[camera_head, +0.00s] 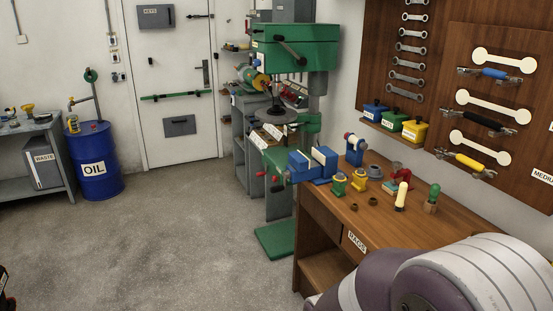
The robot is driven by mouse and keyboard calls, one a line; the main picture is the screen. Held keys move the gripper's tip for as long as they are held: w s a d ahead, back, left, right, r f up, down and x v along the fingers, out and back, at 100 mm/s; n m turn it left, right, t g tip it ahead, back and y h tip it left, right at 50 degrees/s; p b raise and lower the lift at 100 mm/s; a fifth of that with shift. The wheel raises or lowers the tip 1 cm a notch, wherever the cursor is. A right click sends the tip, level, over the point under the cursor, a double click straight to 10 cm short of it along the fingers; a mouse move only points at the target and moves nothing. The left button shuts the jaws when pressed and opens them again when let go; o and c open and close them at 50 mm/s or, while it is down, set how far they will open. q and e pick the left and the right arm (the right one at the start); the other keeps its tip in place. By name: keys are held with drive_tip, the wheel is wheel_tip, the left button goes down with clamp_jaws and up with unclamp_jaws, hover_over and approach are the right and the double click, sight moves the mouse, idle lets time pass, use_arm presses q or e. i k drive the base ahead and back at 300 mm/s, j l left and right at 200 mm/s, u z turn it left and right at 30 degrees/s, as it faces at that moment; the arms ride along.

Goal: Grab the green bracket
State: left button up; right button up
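A small green fitting (339,184), which may be the green bracket, stands on the wooden workbench (440,216) beside the blue vise (312,163). A similar yellow fitting (361,181) stands just right of it. A second green item (433,195), with a rounded top on a brown base, stands farther right on the bench. I cannot tell for certain which green item is the bracket. My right arm fills the lower right corner and covers part of the bench; its gripper is out of view. My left gripper is not seen.
The grey floor (180,240) is open to the left.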

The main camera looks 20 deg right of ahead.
sight(338, 189)
drive_tip(key=i+z, duration=0.25)
drive_tip(key=i, duration=0.55)
drive_tip(key=i+j+z, duration=0.25)
drive_tip(key=i, duration=0.55)
drive_tip(key=l, duration=0.1)
